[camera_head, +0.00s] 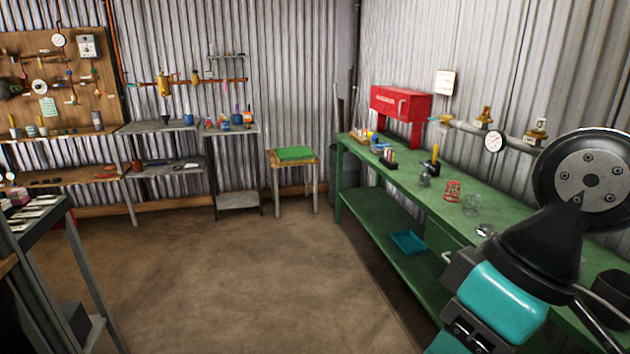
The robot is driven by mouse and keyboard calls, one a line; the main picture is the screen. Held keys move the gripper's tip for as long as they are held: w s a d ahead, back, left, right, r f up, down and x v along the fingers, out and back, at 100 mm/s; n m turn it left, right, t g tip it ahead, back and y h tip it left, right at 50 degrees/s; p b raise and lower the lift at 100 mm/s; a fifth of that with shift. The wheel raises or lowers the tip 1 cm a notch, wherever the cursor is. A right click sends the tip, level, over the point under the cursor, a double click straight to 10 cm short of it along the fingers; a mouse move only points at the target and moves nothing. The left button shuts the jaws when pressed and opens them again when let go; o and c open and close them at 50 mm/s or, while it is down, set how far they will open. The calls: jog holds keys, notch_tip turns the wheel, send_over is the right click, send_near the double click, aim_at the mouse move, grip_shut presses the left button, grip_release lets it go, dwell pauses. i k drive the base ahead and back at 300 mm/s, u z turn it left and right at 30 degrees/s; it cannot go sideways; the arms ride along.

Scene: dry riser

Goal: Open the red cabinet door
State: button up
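The red cabinet (401,103) stands on red legs at the far end of the green workbench, against the right-hand corrugated wall. Its front door (388,104) carries white lettering and a small pale handle (402,107) towards its right side. The door appears closed, flush with the box. My arm shows at the lower right, with a black round joint and a teal link, well short of the cabinet. I cannot make out my gripper's fingers in this view.
The green workbench (407,177) runs along the right wall, holding small bottles, red and clear wire-like items and a pipe with gauges behind. A stool with a green top (295,154) and metal side tables (160,126) line the back wall. The brown floor (240,270) is clear.

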aim_at(394, 102)
jog(key=z, duration=0.05)
jog(key=i, duration=3.55)
jog(key=z, duration=0.25)
